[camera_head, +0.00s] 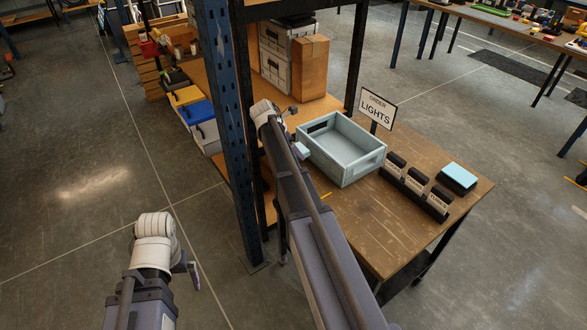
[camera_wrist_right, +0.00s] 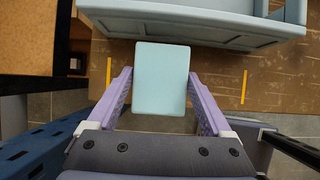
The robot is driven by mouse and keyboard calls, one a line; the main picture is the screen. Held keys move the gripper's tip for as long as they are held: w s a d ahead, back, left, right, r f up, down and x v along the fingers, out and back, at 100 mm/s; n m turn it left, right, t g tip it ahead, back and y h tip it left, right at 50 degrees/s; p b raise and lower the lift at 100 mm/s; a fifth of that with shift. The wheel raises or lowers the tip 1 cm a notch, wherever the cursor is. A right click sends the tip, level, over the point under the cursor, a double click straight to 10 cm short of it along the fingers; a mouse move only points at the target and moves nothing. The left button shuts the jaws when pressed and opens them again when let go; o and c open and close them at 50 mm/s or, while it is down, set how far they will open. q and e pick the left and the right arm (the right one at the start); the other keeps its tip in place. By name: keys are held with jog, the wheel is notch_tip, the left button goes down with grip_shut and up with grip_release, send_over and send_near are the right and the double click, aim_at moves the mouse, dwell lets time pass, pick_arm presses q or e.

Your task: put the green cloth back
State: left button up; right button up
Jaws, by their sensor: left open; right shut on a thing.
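My right gripper (camera_wrist_right: 160,95) is shut on a pale blue-green rectangular slab (camera_wrist_right: 160,75); no cloth weave shows, so I cannot tell if it is the green cloth. In the head view the held slab (camera_head: 301,150) is a small pale patch at the left side of the grey-blue crate (camera_head: 352,175). In the right wrist view the crate (camera_wrist_right: 190,22) lies just beyond the slab, with a gap between. My left gripper (camera_head: 192,272) is open and empty, over the floor at lower left. No plainly green cloth shows elsewhere.
The wooden table (camera_head: 400,235) carries a "LIGHTS" sign (camera_head: 377,107), a row of labelled black holders (camera_head: 415,187) and a light-blue pad on a black base (camera_head: 458,176). Yellow strips (camera_wrist_right: 244,86) mark the table. A blue rack post (camera_head: 228,110) stands close left of my right arm.

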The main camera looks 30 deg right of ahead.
jog(key=shift+f+b, duration=2.45)
jog(key=shift+f, duration=0.6)
jog(key=shift+r, duration=0.15)
jog(key=o, duration=1)
jog(key=shift+c, duration=0.2)
